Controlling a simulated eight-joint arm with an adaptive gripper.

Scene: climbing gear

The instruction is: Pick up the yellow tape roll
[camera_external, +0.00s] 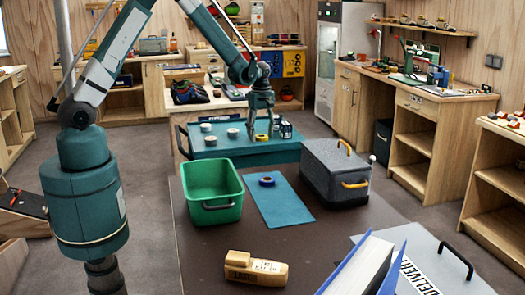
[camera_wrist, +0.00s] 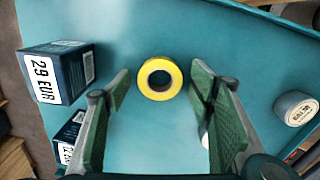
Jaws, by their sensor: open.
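The yellow tape roll (camera_wrist: 174,67) lies flat on a teal tabletop in the wrist view, with its dark hole facing up. It also shows small in the external view (camera_external: 261,138), on the teal surface. My gripper (camera_wrist: 158,85) is open, with green-padded fingers left and right of the roll in the picture. Nothing is between the fingers' pads that I can see held. In the external view my gripper (camera_external: 261,118) points down just above the roll. I cannot tell the exact height gap.
A dark box marked 29 EUR (camera_wrist: 70,75) and another priced box (camera_wrist: 75,135) stand left of the roll. A grey-white roll (camera_wrist: 296,108) is at the right. A green bin (camera_external: 212,190), a blue tape roll (camera_external: 266,182) and a grey case (camera_external: 335,170) are on the nearer table.

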